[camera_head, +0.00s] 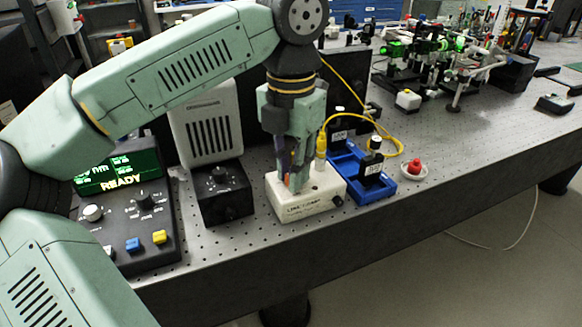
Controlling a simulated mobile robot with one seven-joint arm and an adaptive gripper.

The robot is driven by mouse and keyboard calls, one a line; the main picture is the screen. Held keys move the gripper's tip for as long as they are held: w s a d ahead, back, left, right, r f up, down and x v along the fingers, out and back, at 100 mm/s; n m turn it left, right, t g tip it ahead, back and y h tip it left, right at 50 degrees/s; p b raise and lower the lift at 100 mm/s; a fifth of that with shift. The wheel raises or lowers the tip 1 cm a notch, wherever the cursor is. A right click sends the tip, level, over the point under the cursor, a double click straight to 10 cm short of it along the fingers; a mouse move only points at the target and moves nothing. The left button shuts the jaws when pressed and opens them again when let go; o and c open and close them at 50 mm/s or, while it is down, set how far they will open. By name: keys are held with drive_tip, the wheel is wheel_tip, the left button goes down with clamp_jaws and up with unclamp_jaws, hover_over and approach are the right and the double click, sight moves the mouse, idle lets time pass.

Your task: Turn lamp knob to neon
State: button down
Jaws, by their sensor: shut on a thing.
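The white lamp box (304,206) stands on the perforated bench top, with dark lettering on its front that is too small to read surely. My gripper (292,184) points straight down over the left part of its top. Its fingers are shut on what appears to be the lamp knob, which the fingers hide almost wholly. A small orange patch shows low between the fingers. The knob's pointer and the neon mark cannot be seen. A yellow connector (321,145) with a yellow cable rises from the box, just right of my gripper.
A black box with a dial (219,190) and a control console (130,215) with a lit READY display stand to the left. A blue tray (350,162) with black holders is close on the right, beside a red knob (415,166) on a white dish. Bare bench lies farther right.

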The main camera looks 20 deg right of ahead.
drive_tip(key=m, duration=0.6)
drive_tip(key=shift+m, duration=0.4)
idle(0.4)
drive_tip(key=c, duration=1.5)
unclamp_jaws()
wheel_tip(320, 180, up, 12)
